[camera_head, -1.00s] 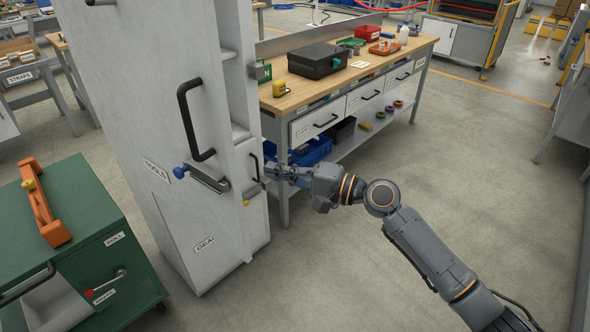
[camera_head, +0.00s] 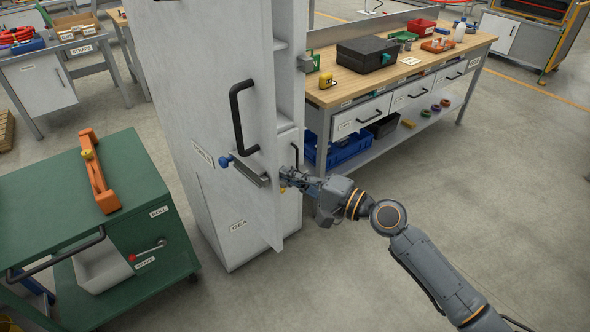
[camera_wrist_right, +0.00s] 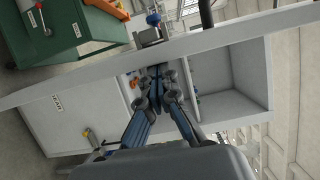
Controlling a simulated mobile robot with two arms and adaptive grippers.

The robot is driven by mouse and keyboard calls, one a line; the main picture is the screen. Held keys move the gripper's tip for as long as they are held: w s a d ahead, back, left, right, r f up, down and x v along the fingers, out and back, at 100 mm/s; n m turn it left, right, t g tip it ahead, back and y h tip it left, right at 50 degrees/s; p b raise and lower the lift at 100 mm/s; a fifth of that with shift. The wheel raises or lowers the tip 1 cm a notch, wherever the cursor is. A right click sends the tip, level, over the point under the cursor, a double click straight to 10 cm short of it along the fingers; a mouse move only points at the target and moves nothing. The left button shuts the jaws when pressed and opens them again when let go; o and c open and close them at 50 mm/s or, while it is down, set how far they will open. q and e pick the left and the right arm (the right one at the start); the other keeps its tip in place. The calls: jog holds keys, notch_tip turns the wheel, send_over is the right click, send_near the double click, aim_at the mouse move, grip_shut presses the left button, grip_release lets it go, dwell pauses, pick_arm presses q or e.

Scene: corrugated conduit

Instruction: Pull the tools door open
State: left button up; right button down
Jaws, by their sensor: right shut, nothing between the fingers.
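The tall white cabinet's tools door (camera_head: 205,90) has a black handle (camera_head: 239,115), a TOOLS label and a latch with a blue knob (camera_head: 225,161). Open shelves show to the right of its edge, so it appears ajar. My right gripper (camera_head: 286,180) is at the right of that edge, near latch height, away from the black handle. In the right wrist view my gripper's fingers (camera_wrist_right: 158,76) are shut with nothing between them, close to the white edge strip (camera_wrist_right: 100,72). The blue knob (camera_wrist_right: 153,19) shows beyond that strip. I cannot tell whether the fingertips touch the door. My left gripper is out of view.
A green cart (camera_head: 135,165) with an orange tool (camera_head: 100,180) on top stands left of the cabinet. A workbench (camera_head: 335,97) with drawers and a black case (camera_head: 367,54) stands close on the right. Grey floor (camera_head: 330,270) is clear in front.

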jog(key=s+a+p, duration=0.5)
jog(key=s+a, duration=0.2)
jog(key=a, duration=0.2)
